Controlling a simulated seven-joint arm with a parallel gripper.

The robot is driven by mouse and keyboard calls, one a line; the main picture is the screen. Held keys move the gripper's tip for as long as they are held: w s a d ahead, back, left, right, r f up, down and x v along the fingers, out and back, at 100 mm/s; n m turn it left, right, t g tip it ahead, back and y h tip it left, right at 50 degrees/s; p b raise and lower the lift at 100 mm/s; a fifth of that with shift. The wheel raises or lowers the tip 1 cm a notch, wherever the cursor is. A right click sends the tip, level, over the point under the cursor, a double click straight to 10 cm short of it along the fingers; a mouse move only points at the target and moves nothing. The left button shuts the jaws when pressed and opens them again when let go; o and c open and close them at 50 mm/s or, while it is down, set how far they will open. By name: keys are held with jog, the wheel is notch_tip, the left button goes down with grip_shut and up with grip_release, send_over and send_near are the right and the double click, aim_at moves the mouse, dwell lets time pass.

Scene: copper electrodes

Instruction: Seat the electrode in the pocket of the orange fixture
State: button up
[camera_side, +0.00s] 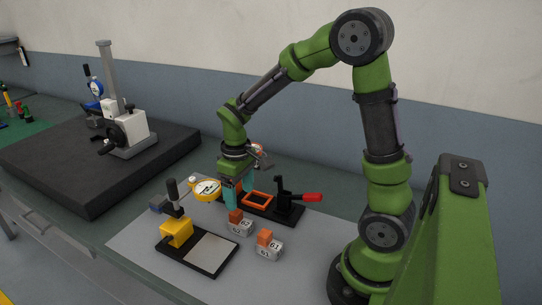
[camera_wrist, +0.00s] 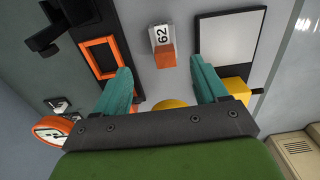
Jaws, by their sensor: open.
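One copper electrode (camera_side: 236,216) stands on a white holder marked 62 (camera_side: 241,229). It also shows in the wrist view (camera_wrist: 167,60), between and slightly beyond my fingertips. A second copper electrode (camera_side: 265,238) stands on a holder marked 61 (camera_side: 268,253), nearer the side camera. The orange fixture (camera_side: 257,200) is a rectangular frame on a black base, and its pocket looks empty; in the wrist view it (camera_wrist: 101,57) lies left of my fingers. My gripper (camera_side: 236,194) points down with teal fingers apart and empty, close above the 62 electrode. I cannot tell the exact gap.
A black clamp with a red handle (camera_side: 306,197) stands beside the fixture. A black slab (camera_side: 60,160) carries another gauge stand. The grey mat's front right is clear.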

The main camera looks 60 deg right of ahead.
aim_at(239, 213)
notch_tip(239, 213, down, 4)
jog(key=shift+f, duration=0.2)
jog(key=f, duration=0.5)
jog(key=shift+w+a+f, duration=0.1)
jog(key=shift+w+a, duration=0.05)
jog(key=shift+a, duration=0.2)
grip_shut()
